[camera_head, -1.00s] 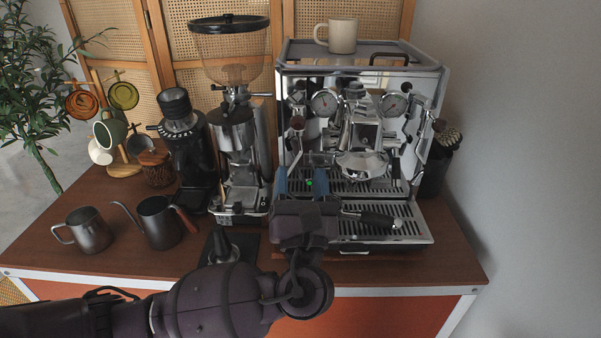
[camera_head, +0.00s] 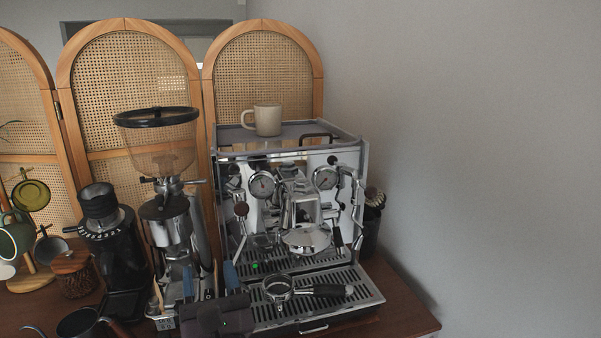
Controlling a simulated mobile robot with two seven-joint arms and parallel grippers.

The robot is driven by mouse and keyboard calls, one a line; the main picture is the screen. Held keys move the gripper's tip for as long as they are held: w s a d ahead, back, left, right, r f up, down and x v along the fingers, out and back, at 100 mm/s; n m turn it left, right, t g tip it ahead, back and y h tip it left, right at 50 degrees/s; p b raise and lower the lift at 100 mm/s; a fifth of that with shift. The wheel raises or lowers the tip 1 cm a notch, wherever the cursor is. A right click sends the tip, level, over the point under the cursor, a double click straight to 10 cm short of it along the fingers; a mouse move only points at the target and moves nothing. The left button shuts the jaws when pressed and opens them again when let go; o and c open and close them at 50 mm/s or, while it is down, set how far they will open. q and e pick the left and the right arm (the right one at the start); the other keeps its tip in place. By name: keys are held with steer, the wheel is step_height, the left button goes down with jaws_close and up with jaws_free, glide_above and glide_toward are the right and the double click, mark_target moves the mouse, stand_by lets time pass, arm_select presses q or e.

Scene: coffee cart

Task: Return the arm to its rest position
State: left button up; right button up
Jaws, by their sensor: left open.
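My left gripper (camera_head: 210,284) is at the bottom of the head view, in front of the espresso machine's left side and the grinder's base. Its two blue-tipped fingers are apart, with nothing between them. The rest of the left arm is below the picture edge. My right gripper does not show. A portafilter (camera_head: 278,290) with a black handle lies on the drip tray (camera_head: 352,297) of the espresso machine (camera_head: 345,190), to the right of the gripper and apart from it.
A tall grinder (camera_head: 168,225) and a smaller black grinder (camera_head: 112,245) stand left of the machine. A beige mug (camera_head: 267,120) sits on the machine's top. A wooden jar (camera_head: 73,275) and a dark kettle (camera_head: 78,325) are at the left. The counter's right corner (camera_head: 405,318) is bare.

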arm_select(q)
steer(key=s+a+f+n+g+h, duration=0.1)
steer(key=s+a+f+n+g, duration=0.4)
steer(key=f+n, duration=0.4)
steer(key=s+a+f+n+g+h, duration=0.15)
steer(key=a+f+n+g, duration=0.25)
steer(key=f+n+g, duration=0.4)
steer(key=s+a+f+n+g+h, duration=0.25)
steer(key=s+f+n, duration=0.25)
steer(key=s+n, duration=0.35)
steer(key=s+a+f+n+g+h, duration=0.25)
steer(key=s+f+n, duration=0.25)
steer(key=s+n, duration=0.35)
steer(key=w+f+m+t, duration=0.1)
steer(key=w+f+t, duration=0.5)
steer(key=f, duration=0.4)
steer(key=shift+w+d+m+t+h, duration=0.35)
steer(key=shift+t+h, duration=0.1)
steer(key=shift+t, duration=0.25)
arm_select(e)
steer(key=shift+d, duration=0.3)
arm_select(q)
steer(key=shift+f, duration=0.1)
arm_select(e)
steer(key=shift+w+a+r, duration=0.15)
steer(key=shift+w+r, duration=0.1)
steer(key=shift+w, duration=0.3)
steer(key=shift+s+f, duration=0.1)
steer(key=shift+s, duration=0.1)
